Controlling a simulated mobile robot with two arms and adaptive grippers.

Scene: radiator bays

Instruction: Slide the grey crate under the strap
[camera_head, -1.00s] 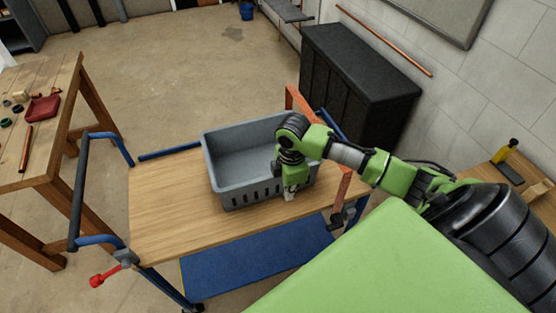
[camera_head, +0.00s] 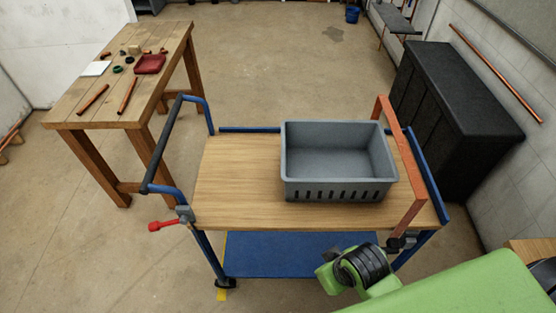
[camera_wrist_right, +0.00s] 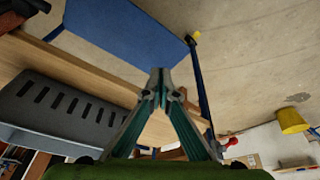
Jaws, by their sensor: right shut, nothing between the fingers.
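The grey crate (camera_head: 338,190) sits upright and empty on the wooden deck of a cart, right of its middle. The orange-red strap (camera_head: 404,160) rises above the deck's right end and runs from back to front. The crate's right side is close beside the strap; I cannot tell whether they touch. My right gripper (camera_wrist_right: 161,78) is shut and empty in the right wrist view, apart from the crate (camera_wrist_right: 62,104), which shows at the left there. In the head view only a green and black part of my arm shows, in front of the cart. My left gripper is not in view.
The cart deck (camera_head: 238,180) is bare left of the crate. A blue shelf (camera_head: 290,256) lies below it. A red lever (camera_head: 162,226) sticks out at the cart's left. A workbench (camera_head: 75,111) with small parts stands left, a black cabinet (camera_head: 455,110) right.

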